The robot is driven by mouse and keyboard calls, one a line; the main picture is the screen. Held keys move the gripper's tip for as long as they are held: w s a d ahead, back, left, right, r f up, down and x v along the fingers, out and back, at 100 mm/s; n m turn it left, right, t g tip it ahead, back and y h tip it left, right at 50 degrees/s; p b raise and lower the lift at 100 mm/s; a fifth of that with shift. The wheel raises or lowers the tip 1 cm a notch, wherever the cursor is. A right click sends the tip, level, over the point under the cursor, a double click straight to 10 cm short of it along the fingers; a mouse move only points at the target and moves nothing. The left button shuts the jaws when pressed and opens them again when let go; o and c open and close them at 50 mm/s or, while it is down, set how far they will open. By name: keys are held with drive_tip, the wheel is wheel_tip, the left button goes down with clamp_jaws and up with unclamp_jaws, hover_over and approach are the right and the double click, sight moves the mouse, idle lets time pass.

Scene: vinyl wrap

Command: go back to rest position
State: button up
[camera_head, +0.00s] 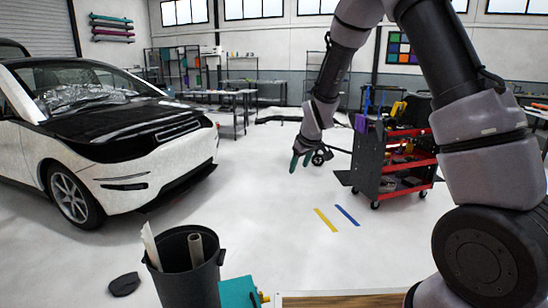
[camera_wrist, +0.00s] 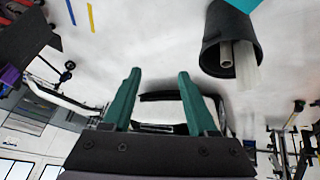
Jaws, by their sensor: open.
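My gripper (camera_head: 301,160) hangs from my arm in the middle of the head view, above the open floor, with its green fingers pointing down. In the wrist view its two green fingers (camera_wrist: 158,95) stand well apart with nothing between them. My gripper is open and empty. It touches nothing that I can see.
A white and black car (camera_head: 125,130) stands at the left. A black bin (camera_head: 190,275) with rolls in it stands in front. A red tool cart (camera_head: 370,165) stands right of my gripper. Yellow tape (camera_head: 326,220) and blue tape (camera_head: 347,215) mark the clear floor.

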drive_tip(key=s+d+r+m, duration=0.3)
drive_tip(key=s+d+r, duration=0.25)
drive_tip(key=r, duration=0.35)
drive_tip(key=s+d+r+m, duration=0.2)
drive_tip(key=s+d+r, duration=0.3)
drive_tip(key=r, duration=0.4)
drive_tip(key=s+d+r+m, duration=0.2)
drive_tip(key=s, duration=0.5)
drive_tip(key=s+d+r+m, duration=0.1)
drive_tip(key=s+r+m, duration=0.1)
drive_tip(key=s, duration=0.4)
drive_tip(key=s+d+r+m+t, duration=0.1)
drive_tip(key=s+d+r+m, duration=0.1)
drive_tip(key=s+r, duration=0.2)
drive_tip(key=s, duration=0.3)
drive_tip(key=shift+s+d, duration=0.3)
